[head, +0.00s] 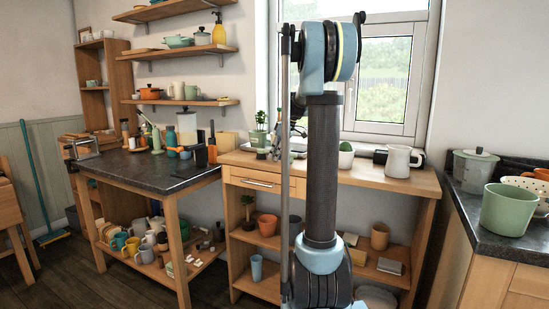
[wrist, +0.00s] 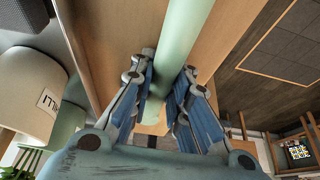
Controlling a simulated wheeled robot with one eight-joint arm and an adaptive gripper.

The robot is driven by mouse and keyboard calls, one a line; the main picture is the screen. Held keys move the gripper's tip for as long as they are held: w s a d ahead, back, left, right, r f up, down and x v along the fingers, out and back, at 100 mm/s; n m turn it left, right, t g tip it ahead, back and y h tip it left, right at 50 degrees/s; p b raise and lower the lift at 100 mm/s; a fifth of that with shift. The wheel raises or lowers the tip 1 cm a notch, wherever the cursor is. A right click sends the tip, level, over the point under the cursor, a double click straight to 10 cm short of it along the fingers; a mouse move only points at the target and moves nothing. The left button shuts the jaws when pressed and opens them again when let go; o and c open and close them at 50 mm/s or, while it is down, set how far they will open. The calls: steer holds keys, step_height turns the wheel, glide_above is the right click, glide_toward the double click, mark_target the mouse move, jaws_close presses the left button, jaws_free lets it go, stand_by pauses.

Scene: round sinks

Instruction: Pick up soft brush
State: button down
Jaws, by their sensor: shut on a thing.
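In the wrist view my gripper (wrist: 162,78) has its blue-padded fingers closed on either side of a pale green, smooth rod-like handle (wrist: 182,35), which I take to be the soft brush. The handle runs from the top edge of the view down between the fingers. No bristles show, so the brush's other end is out of view or hidden. In the head view my arm stands upright in front of the window counter and largely hides the gripper area; I cannot make out the brush there.
The wooden window counter (head: 400,178) holds a white jug (head: 398,162) and potted plants. A dark-topped table (head: 130,165) with many items stands left; a green pot (head: 508,209) is on the right counter. In the wrist view, a cream labelled container (wrist: 30,90) is close at left.

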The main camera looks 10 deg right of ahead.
step_height(320, 180, up, 10)
stand_by(0.5)
steer(key=c, duration=2.3)
jaws_free()
jaws_close()
